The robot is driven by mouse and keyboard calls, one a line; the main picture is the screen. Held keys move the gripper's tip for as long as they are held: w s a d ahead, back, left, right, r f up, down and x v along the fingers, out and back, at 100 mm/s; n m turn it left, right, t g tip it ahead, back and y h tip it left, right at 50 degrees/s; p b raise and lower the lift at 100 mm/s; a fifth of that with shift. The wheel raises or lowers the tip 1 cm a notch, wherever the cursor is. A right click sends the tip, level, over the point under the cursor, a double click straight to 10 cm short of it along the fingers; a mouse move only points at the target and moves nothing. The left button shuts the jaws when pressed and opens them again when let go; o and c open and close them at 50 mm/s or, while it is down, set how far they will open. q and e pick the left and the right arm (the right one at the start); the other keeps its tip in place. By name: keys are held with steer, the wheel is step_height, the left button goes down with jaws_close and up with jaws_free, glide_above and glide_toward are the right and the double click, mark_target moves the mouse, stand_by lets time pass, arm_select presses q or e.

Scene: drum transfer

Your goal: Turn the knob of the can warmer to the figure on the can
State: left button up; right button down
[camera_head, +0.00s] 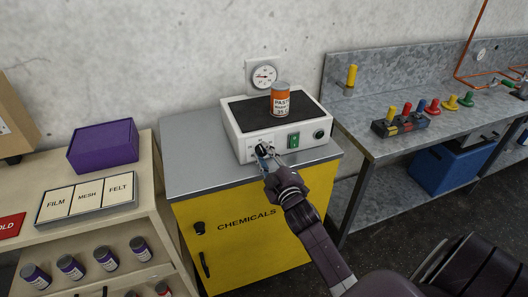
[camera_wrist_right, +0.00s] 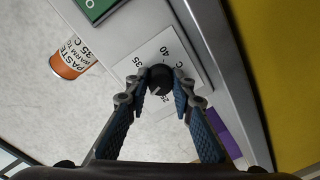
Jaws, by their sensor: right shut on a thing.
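The can warmer (camera_head: 239,138) is a white box with a dark top, standing on the grey top of the yellow cabinet. The black knob (camera_wrist_right: 160,79) sits on a white dial plate (camera_wrist_right: 156,50) with 35 and 40 legible; other figures are partly hidden. A pale mark on the knob points to the lower left there; its exact reading is unclear. My right gripper (camera_head: 266,152) is shut on the knob. My left gripper is out of view.
A green switch (camera_head: 293,141) and a round black part (camera_head: 319,134) are on the warmer's front, right of the knob. A wall gauge (camera_head: 264,76) hangs behind. A shelf unit with a purple box (camera_head: 103,146) stands left, a metal bench (camera_head: 390,152) right.

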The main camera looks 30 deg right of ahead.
steer(key=m+p, duration=0.1)
steer(key=m, duration=0.3)
steer(key=m+p, duration=0.1)
steer(key=m, duration=0.6)
steer(key=shift+f+m+p, duration=0.1)
steer(key=shift+m+p, duration=0.2)
steer(key=shift+p, duration=0.1)
steer(key=m, duration=0.4)
steer(key=shift+a+f, duration=0.1)
steer(key=shift+m, duration=0.4)
steer(key=c, duration=1.7)
jaws_free()
steer(key=shift+t, duration=0.3)
steer(key=shift+o, duration=0.2)
steer(key=v, duration=1.2)
